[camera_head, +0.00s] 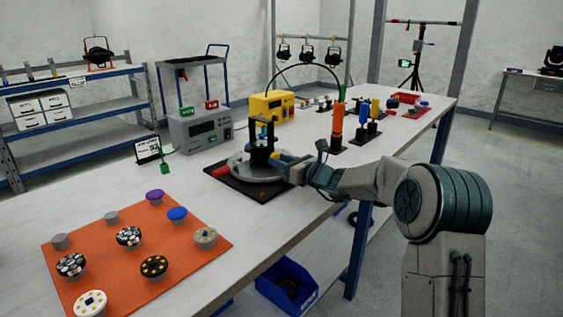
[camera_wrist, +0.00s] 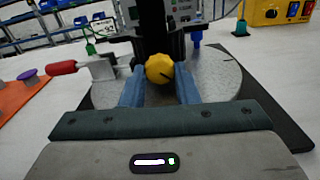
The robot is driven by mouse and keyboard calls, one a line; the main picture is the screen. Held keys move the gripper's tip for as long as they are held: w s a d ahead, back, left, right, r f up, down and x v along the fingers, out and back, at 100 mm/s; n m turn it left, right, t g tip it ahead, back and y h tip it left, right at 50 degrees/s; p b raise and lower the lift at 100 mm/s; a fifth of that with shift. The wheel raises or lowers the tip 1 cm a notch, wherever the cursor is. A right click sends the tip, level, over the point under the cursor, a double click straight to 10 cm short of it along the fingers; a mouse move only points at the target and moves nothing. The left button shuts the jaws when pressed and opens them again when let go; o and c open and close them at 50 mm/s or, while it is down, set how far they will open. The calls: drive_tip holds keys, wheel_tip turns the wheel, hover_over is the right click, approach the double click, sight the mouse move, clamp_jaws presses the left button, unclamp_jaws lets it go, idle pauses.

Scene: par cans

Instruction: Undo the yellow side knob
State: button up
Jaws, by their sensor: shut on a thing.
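The yellow side knob (camera_wrist: 159,68) is round with a dark line on its face. It sits low on the front of a black upright fixture (camera_wrist: 153,25). The fixture stands on a round grey plate (camera_wrist: 218,76), and it also shows in the head view (camera_head: 262,140). My gripper (camera_wrist: 159,84) has its blue fingers on the left and right of the knob and is shut on it.
A red-handled lever (camera_wrist: 62,68) sticks out left of the plate. A grey instrument box (camera_head: 200,130) and a yellow box (camera_head: 272,106) stand behind. An orange mat (camera_head: 120,210) with several knobs and discs lies front left. An orange-topped post (camera_head: 337,122) stands right of the fixture.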

drive_tip(key=n+b, duration=0.2)
drive_tip(key=b, duration=0.1)
drive_tip(key=shift+f, duration=0.3)
drive_tip(key=shift+n+b, duration=0.7)
drive_tip(key=shift+b, duration=0.15)
drive_tip(key=shift+r+n+b, duration=0.3)
drive_tip(key=shift+n+b, duration=0.15)
drive_tip(key=shift+n, duration=0.25)
drive_tip(key=o, duration=1)
drive_tip(key=p+v, duration=0.2)
drive_tip(key=v, duration=1.2)
drive_tip(key=shift+w+p, duration=0.1)
drive_tip(key=shift+p, duration=0.2)
